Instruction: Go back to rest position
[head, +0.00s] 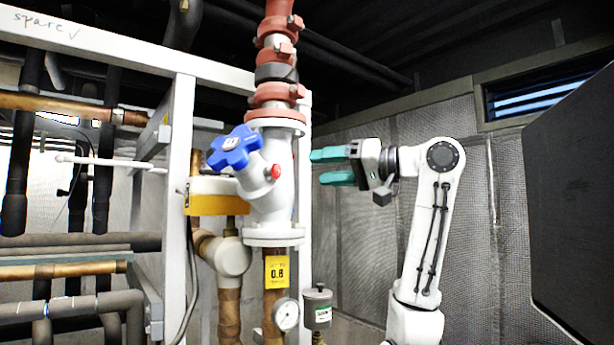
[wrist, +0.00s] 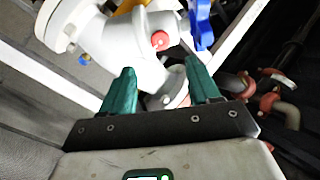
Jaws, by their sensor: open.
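My gripper (head: 331,167) is at the end of my white arm, right of the white valve in the head view. Its two teal fingers point left and are apart, with nothing between them. The white valve body (head: 268,190) has a blue star-shaped handwheel (head: 235,150) and a red cap (head: 276,171). In the wrist view the open fingers of my gripper (wrist: 158,88) point toward the white valve body (wrist: 118,48). The red cap (wrist: 160,40) and part of the blue handwheel (wrist: 201,25) show beyond them. I cannot tell the exact gap to the valve.
A white frame post (head: 180,200) and copper and black pipes (head: 65,270) stand left. A gauge (head: 286,314) and a grey canister (head: 317,305) sit below the valve. A dark panel (head: 575,200) is at the right. The mesh wall (head: 345,250) lies behind my arm.

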